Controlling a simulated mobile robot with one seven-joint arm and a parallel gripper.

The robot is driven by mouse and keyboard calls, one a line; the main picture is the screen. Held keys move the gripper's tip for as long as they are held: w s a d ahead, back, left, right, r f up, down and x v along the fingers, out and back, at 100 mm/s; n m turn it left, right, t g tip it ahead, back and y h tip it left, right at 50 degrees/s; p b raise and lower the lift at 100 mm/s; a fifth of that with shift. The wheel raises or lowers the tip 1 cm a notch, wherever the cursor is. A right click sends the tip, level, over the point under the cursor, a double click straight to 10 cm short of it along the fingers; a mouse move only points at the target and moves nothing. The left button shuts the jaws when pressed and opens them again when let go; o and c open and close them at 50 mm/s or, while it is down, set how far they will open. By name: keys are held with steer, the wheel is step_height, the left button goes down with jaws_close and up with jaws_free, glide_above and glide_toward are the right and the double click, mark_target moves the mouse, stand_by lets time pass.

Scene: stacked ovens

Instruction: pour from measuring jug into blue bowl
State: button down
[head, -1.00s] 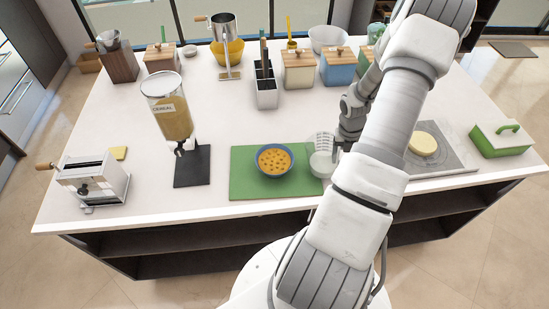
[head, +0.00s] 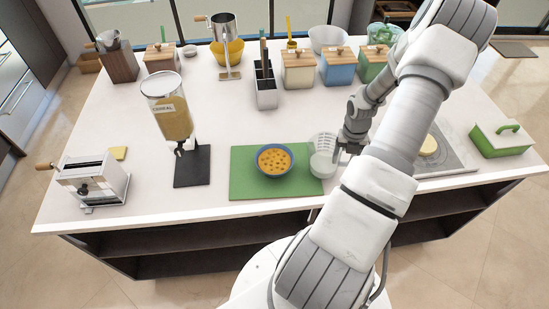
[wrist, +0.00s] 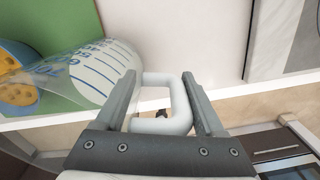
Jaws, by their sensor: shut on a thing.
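The clear measuring jug (head: 323,160) is at the right edge of the green board, with pale contents low inside. My gripper (wrist: 163,82) is shut on its white handle (wrist: 178,115), which shows between the fingers in the wrist view. The jug's marked clear wall (wrist: 100,68) is left of the fingers there. The blue bowl (head: 275,174) stands on the green board (head: 242,188), just left of the jug, with orange contents and darker pieces. Part of the bowl shows at the wrist view's left edge (wrist: 8,98). I cannot tell whether the jug is clear of the board.
A cereal dispenser (head: 172,115) stands left of the board and a pasta machine (head: 93,182) farther left. A grey slab (head: 452,158) with a yellow round lies to the right, beside a green-based dish (head: 501,140). Canisters (head: 299,72) line the back. The counter behind the board is clear.

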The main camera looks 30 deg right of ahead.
steer(key=shift+r, duration=2.5)
